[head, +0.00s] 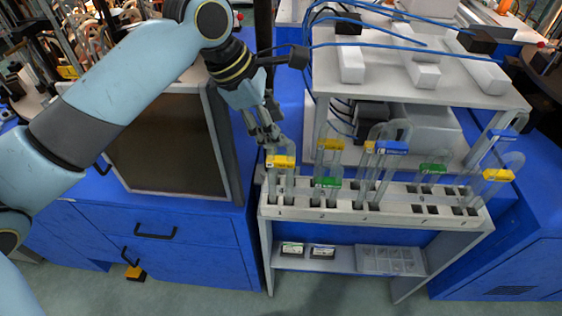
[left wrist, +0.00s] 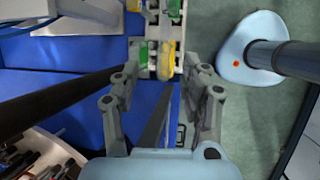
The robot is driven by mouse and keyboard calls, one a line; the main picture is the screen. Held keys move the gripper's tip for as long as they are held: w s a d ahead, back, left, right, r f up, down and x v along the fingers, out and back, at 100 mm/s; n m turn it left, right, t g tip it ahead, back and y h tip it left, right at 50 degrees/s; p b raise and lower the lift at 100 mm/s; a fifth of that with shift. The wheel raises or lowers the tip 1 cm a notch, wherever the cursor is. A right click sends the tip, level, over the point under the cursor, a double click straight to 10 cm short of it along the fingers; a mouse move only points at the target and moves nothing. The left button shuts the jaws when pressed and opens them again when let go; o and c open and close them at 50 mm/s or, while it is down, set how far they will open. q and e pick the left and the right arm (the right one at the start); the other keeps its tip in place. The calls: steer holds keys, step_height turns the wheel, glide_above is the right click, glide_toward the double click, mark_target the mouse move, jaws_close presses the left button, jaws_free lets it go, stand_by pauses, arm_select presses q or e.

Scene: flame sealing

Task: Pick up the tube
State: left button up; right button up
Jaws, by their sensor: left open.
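Several clear U-shaped tubes with coloured labels stand upright in a white slotted rack (head: 285,212). A yellow-labelled tube (head: 281,162) stands at the rack's left end. To its right are a yellow-labelled tube (head: 330,145), a green label (head: 327,183), a blue-labelled tube (head: 392,147) and, farther right, more labelled tubes. My left gripper (head: 270,138) is open just above the leftmost yellow tube. In the left wrist view, the open fingers (left wrist: 163,78) point at a yellow label (left wrist: 167,62) that lies ahead between the tips. Contact cannot be told. My right gripper is out of view.
A white shelf (head: 450,92) with blocks and blue cables rises behind the rack. A dark-fronted box (head: 170,140) stands left of the rack on a blue cabinet (head: 185,245). Small boxes (head: 322,252) lie on the rack's lower shelf.

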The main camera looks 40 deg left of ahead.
arm_select(q)
steer(key=x, duration=0.5)
steer(key=shift+s+f+p, duration=0.15)
steer(key=shift+f+p, duration=0.2)
steer(key=shift+p, duration=0.05)
jaws_close()
